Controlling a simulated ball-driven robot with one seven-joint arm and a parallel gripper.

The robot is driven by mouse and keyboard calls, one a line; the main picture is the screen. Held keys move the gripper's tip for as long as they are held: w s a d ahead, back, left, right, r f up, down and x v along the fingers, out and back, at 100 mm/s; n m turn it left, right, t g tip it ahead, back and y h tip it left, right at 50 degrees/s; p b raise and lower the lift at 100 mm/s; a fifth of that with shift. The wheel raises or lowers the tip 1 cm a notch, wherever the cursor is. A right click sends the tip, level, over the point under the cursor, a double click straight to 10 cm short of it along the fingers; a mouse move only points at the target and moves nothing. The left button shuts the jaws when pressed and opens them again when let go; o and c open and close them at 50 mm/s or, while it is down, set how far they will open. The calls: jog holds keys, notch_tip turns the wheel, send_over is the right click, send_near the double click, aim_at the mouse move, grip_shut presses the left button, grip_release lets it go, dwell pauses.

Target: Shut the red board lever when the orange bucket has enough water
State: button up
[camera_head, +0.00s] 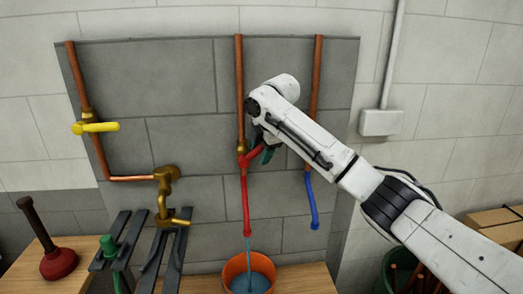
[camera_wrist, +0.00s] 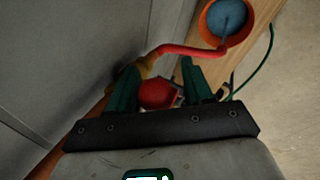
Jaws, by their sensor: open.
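The red lever (camera_head: 254,154) sits on the middle copper pipe of the grey board, above a red spout (camera_head: 246,205). Thin water runs from the spout into the orange bucket (camera_head: 229,275). Blue water (camera_head: 255,283) covers the bucket's inside below its rim; its exact depth is hard to tell. In the wrist view the bucket (camera_wrist: 207,35) and red spout (camera_wrist: 200,50) lie beyond my gripper (camera_wrist: 158,78). My gripper is open, with the lever's rounded red end (camera_wrist: 156,94) between its green fingers. Contact cannot be told. The arm partly hides this spot in the head view.
A yellow lever (camera_head: 95,127) and brass tap (camera_head: 167,182) are left on the board; a blue spout (camera_head: 311,200) hangs to the right. The bucket stands on a wooden bench (camera_head: 305,280). A plunger (camera_head: 58,262) and dark slatted pieces (camera_head: 130,240) stand at lower left.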

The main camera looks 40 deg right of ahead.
jog(key=shift+c, duration=0.4)
grip_shut()
jog(key=shift+s+d+f+m+t+y+b, duration=0.1)
jog(key=shift+d+f+m+t+y+b, duration=0.1)
jog(key=shift+f+t+y, duration=0.4)
jog(key=shift+s+d+f+m+t+y+b, duration=0.1)
jog(key=shift+f+m+t+y+b, duration=0.1)
jog(key=shift+f+t+y, duration=0.4)
jog(key=shift+s+d+f+m+t+y+b, duration=0.1)
jog(key=shift+f+m+t+y+b, duration=0.2)
jog(key=shift+y, duration=0.5)
jog(key=shift+o, duration=0.4)
grip_release()
